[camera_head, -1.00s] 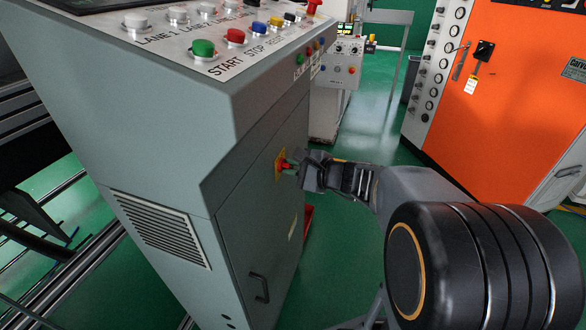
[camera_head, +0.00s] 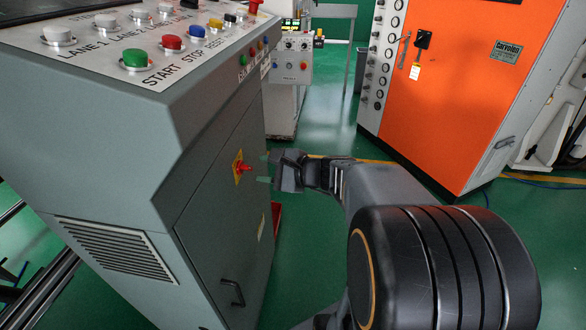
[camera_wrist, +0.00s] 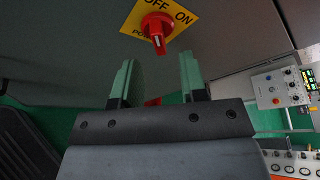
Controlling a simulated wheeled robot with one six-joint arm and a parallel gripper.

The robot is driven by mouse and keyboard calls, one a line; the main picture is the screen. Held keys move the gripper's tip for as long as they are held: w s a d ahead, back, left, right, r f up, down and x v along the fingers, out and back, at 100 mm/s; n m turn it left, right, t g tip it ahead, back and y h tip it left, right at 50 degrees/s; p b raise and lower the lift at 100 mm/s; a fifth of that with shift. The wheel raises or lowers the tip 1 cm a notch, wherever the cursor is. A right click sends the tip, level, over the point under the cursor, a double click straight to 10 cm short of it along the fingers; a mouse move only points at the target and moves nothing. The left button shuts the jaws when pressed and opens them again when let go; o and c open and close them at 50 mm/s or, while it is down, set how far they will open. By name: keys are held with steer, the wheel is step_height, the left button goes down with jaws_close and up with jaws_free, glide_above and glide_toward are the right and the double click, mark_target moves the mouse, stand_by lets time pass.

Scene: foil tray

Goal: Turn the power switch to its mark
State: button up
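The power switch is a red knob on a yellow plate (camera_head: 241,167) on the side door of the grey control cabinet (camera_head: 190,215). In the wrist view the red knob (camera_wrist: 157,28) is at the top, with OFF and ON printed on the plate and POWER partly hidden. The knob's handle points down in that picture, with a pale spot near its end; I cannot tell which label it matches. My gripper (camera_head: 265,169) is just right of the switch, apart from it. In the wrist view its two green fingers (camera_wrist: 158,82) are spread, with nothing between them.
Buttons and labels line the cabinet's sloped top panel (camera_head: 110,75). A door handle (camera_head: 232,292) and a vent (camera_head: 115,250) are lower down. A smaller control box (camera_head: 292,65) and an orange cabinet (camera_head: 440,110) stand behind. Green floor (camera_head: 320,130) lies open between them.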

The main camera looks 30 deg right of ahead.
steer(key=v, duration=0.9)
steer(key=shift+p, duration=0.4)
steer(key=shift+d, duration=0.1)
steer(key=s+a+f+n+g+h+p, duration=0.1)
steer(key=s+f+n+g+h+p, duration=0.45)
steer(key=n+g, duration=0.3)
steer(key=s+a+r+n+h+p, duration=0.1)
steer(key=a+r+n+h+p, duration=0.2)
steer(key=a+r+n+p, duration=0.4)
step_height(320, 180, up, 4)
steer(key=n+p, duration=0.1)
steer(key=n, duration=0.2)
steer(key=shift+a+p, duration=0.15)
steer(key=shift+p, duration=0.25)
